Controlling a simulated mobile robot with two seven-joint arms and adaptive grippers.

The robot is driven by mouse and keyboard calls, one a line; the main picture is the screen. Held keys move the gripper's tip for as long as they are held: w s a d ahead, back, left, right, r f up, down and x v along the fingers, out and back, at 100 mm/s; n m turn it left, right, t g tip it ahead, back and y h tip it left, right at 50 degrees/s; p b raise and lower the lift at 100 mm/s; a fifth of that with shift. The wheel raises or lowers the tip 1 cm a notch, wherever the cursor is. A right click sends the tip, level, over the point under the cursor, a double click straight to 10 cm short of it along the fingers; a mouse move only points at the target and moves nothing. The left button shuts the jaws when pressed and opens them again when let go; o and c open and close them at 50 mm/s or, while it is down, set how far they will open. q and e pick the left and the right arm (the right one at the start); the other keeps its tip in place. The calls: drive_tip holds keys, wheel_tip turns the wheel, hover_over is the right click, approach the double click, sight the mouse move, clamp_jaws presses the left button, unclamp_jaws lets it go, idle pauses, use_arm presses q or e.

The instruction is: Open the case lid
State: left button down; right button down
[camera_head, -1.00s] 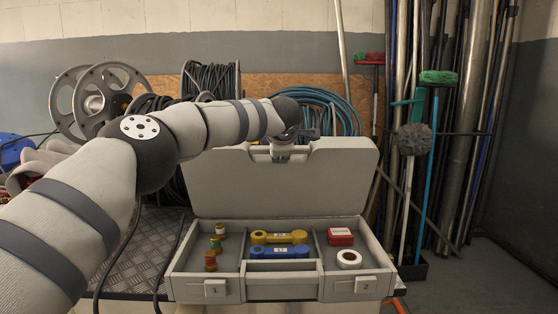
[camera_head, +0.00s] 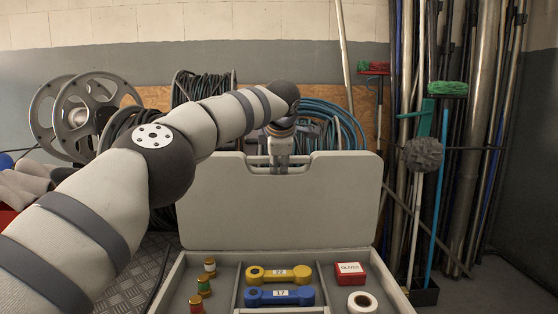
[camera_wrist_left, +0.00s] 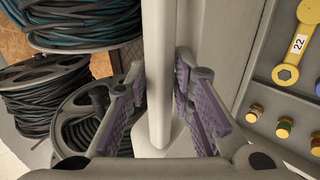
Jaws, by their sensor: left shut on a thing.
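The grey case lid (camera_head: 270,212) stands raised, roughly upright, behind the open case tray (camera_head: 333,308). My left gripper (camera_head: 279,164) reaches over from the left and is shut on the lid's top edge, at the handle cut-out. In the left wrist view the purple finger pads (camera_wrist_left: 160,100) sit on either side of the lid's edge (camera_wrist_left: 158,60). My right gripper is not in view.
The tray holds a yellow wrench-like tool (camera_head: 280,274), a blue one (camera_head: 280,296), a red box (camera_head: 350,273), a white roll (camera_head: 362,302) and small spools (camera_head: 204,286). Hose reels (camera_head: 80,115) stand behind; brooms and pipes (camera_head: 440,90) lean at the right.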

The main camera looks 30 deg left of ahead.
use_arm(q)
drive_tip(key=shift+w+a+f, duration=0.2)
drive_tip(key=shift+f, duration=0.05)
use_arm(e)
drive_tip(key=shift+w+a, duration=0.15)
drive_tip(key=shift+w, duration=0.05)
use_arm(q)
drive_tip(key=c, duration=1.5)
unclamp_jaws()
drive_tip(key=shift+s+d+r, duration=0.1)
drive_tip(key=shift+s+r, duration=0.05)
drive_tip(key=shift+r, duration=0.2)
drive_tip(key=v, duration=1.1)
drive_tip(key=shift+s+d+r, duration=0.1)
drive_tip(key=shift+s, duration=0.05)
